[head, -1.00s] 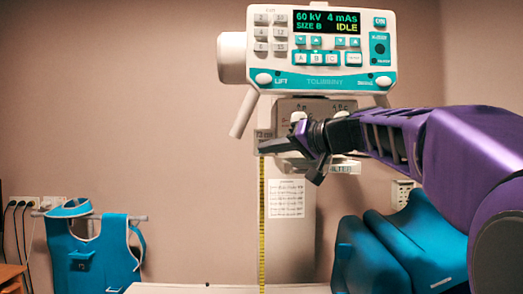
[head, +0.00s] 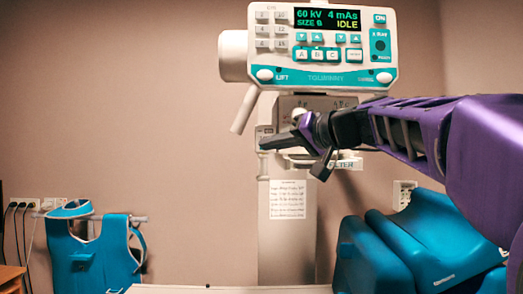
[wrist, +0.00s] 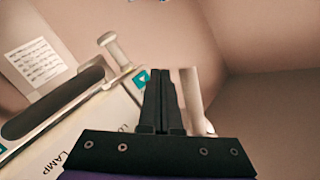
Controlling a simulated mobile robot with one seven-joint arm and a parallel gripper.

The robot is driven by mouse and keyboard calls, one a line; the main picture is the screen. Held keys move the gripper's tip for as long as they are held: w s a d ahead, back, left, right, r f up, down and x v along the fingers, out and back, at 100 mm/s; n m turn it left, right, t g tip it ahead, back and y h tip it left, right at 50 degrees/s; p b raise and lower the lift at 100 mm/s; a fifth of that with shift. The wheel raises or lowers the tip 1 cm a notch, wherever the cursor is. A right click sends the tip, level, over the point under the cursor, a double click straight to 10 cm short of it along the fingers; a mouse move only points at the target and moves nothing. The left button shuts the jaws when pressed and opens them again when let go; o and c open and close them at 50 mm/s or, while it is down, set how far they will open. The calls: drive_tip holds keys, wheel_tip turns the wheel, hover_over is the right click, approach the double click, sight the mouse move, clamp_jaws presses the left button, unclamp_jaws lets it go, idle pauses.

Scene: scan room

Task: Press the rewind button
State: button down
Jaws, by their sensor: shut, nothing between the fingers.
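My gripper (head: 264,146) is shut and empty, with its tips in front of the lower left of the x-ray head's underside, by a small grey housing (head: 264,131). In the wrist view, the closed black fingers (wrist: 163,74) point away from the camera. A small teal square with a white arrow mark (wrist: 142,80) lies just left of the fingertips. I cannot read a rewind label on it, or tell whether the fingers touch it. No yellow tape hangs below the housing.
The control panel (head: 322,73) above reads IDLE. A pale handle (head: 244,110) hangs left of my gripper, and a FILTER label (head: 343,164) is at right. Blue cushions (head: 415,245) lie below my arm. A blue apron (head: 92,252) hangs at left.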

drive_tip(key=shift+s+r+b, duration=0.1)
drive_tip(key=shift+s+b, duration=0.75)
drive_tip(key=shift+s, duration=1.1)
drive_tip(key=shift+w, duration=0.1)
